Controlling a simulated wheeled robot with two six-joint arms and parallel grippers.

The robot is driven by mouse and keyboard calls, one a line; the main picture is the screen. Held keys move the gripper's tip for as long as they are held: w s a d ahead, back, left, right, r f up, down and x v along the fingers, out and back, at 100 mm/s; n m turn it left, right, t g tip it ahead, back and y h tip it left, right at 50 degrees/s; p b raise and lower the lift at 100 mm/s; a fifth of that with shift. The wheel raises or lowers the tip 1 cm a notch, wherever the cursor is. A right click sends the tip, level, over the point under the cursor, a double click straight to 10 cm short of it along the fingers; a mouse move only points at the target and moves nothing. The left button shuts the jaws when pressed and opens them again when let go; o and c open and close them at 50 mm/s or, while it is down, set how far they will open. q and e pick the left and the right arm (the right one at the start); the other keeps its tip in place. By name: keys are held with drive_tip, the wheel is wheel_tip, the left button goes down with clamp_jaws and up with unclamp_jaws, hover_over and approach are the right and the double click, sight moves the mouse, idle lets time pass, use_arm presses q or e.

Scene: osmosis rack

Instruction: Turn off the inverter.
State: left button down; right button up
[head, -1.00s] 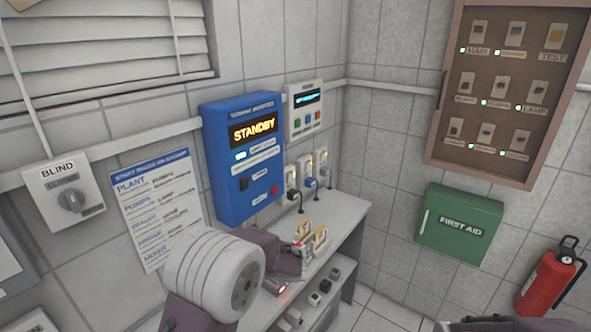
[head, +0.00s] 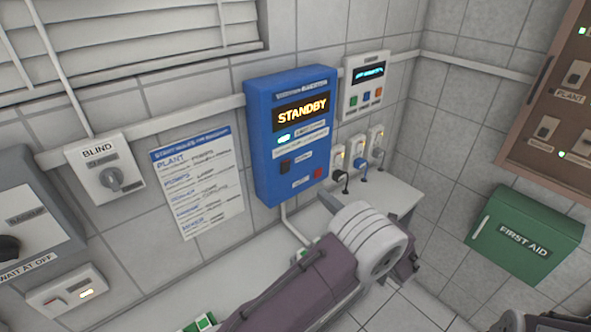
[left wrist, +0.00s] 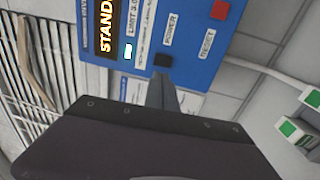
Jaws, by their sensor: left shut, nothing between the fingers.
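The blue inverter box (head: 262,150) hangs on the tiled wall and its lit display reads STANDBY (head: 302,113). A black power switch (head: 285,167) and a red reset button (head: 317,173) are on its lower front. In the left wrist view the inverter (left wrist: 190,30) appears sideways, with the black switch (left wrist: 163,60) and the red button (left wrist: 220,9). My left gripper (head: 326,201) is shut and empty, below the inverter's lower edge in the head view. In the left wrist view its fingertips (left wrist: 161,78) are just below the black switch; contact cannot be told. My right gripper is out of view.
A white unit (head: 365,88) with coloured buttons and several plugged sockets (head: 357,150) are right of the inverter. A paper list (head: 198,190) and the blind switch (head: 104,170) are left. The green first aid box (head: 525,232) is at right. A shelf lies below.

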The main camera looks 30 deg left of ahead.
use_arm(q)
drive_tip(key=p, duration=0.2)
approach(287, 165)
drive_tip(key=a, duration=0.1)
drive_tip(key=x, duration=0.2)
drive_tip(key=p+x, duration=0.1)
drive_tip(key=x, duration=0.1)
drive_tip(key=shift+w+a+r, duration=0.25)
drive_tip(key=shift+w, duration=0.05)
drive_tip(key=shift+w+a, duration=0.15)
drive_tip(key=shift+a, duration=0.45)
